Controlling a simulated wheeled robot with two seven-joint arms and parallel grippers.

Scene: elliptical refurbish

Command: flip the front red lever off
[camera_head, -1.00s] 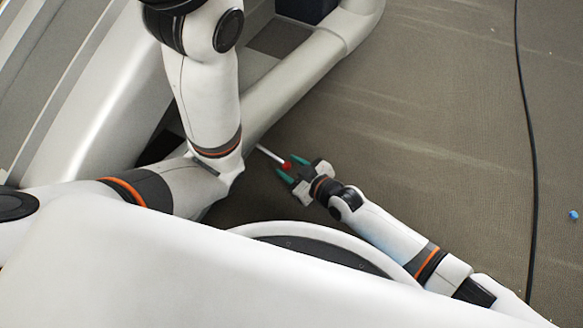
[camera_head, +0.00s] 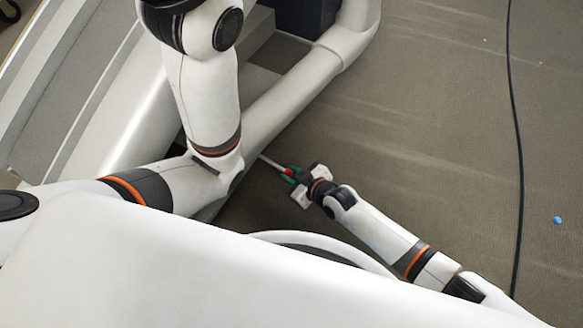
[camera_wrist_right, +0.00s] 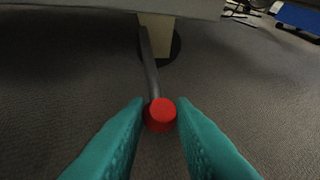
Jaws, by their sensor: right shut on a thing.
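The front red lever is a grey rod with a red knob. In the head view its red knob (camera_head: 289,172) sits between the green fingertips of my right gripper (camera_head: 291,175), and its rod runs up-left towards the grey machine tube. In the right wrist view the red knob (camera_wrist_right: 160,114) faces the camera between the teal fingers of my right gripper (camera_wrist_right: 160,112), with the rod going up behind it to a pale post. My right gripper is shut on the knob. My left arm reaches in from the left, but its gripper is not visible.
The grey tubular machine frame (camera_head: 300,88) runs diagonally beside the lever. A black cable (camera_head: 514,120) lies on the floor at the right, with a small blue item (camera_head: 557,220) beyond it. The carpet right of the lever is otherwise open.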

